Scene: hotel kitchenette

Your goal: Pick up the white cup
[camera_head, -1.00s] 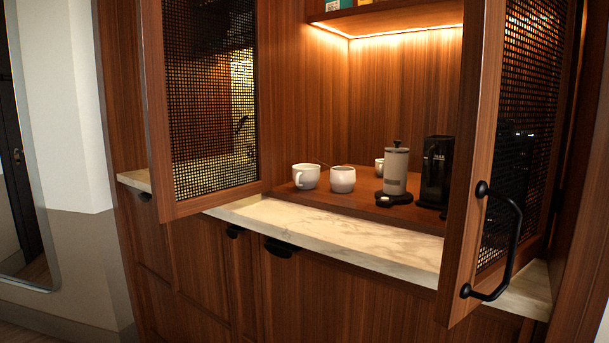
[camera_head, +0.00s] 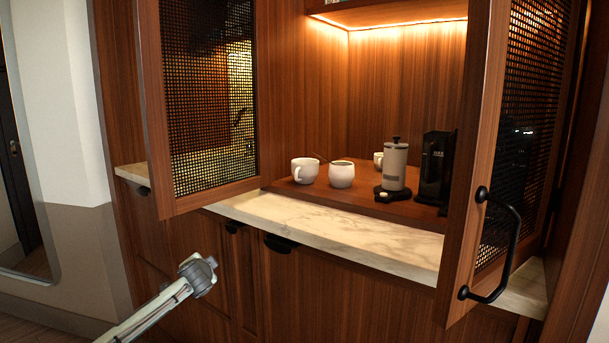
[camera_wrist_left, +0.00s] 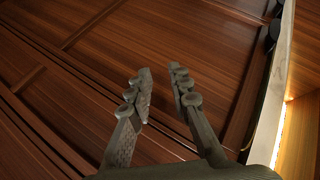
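Three white cups stand on the wooden shelf inside the cabinet in the head view. The left white cup (camera_head: 305,171) has its handle toward the left. The middle white cup (camera_head: 341,175) has a dark thin stick, perhaps a spoon, by its rim. The third white cup (camera_head: 378,160) is farther back, partly hidden by the press. Part of my left arm shows low at the left, below the counter and well short of the cups. In the left wrist view my left gripper (camera_wrist_left: 160,72) is open and empty, in front of dark wood panels. My right gripper is in neither view.
A coffee press (camera_head: 395,168) and a black coffee machine (camera_head: 437,168) stand right of the cups. The left mesh door (camera_head: 207,110) and right mesh door (camera_head: 470,150) are open, flanking the opening. The marble counter (camera_head: 330,232) in front is bare.

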